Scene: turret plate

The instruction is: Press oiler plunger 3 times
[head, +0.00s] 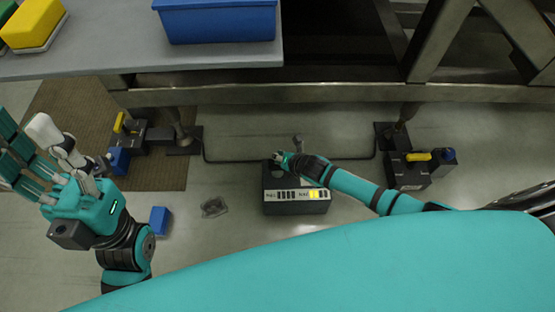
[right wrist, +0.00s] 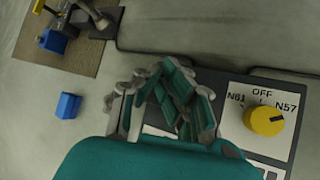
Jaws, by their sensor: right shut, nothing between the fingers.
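My right gripper (head: 283,158) is shut and empty, low over the far left corner of a dark box (head: 296,208). In the right wrist view its closed fingers (right wrist: 163,80) are left of a yellow knob (right wrist: 264,121) on a panel marked N61, OFF and N57. I cannot tell whether the fingertips touch the box. I cannot pick out an oiler plunger for sure; the hand may hide it. My left gripper (head: 50,168) is open at the far left, its teal fingers spread. A pale rounded piece (head: 44,130) shows beside them; whether it belongs to the hand is unclear.
A grey table (head: 120,45) holds a blue bin (head: 217,22) and a yellow block (head: 33,22). Dark units with yellow parts stand at left (head: 158,135) and right (head: 407,170). A blue block (head: 158,220) and a small clear tray (head: 214,207) lie on the floor.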

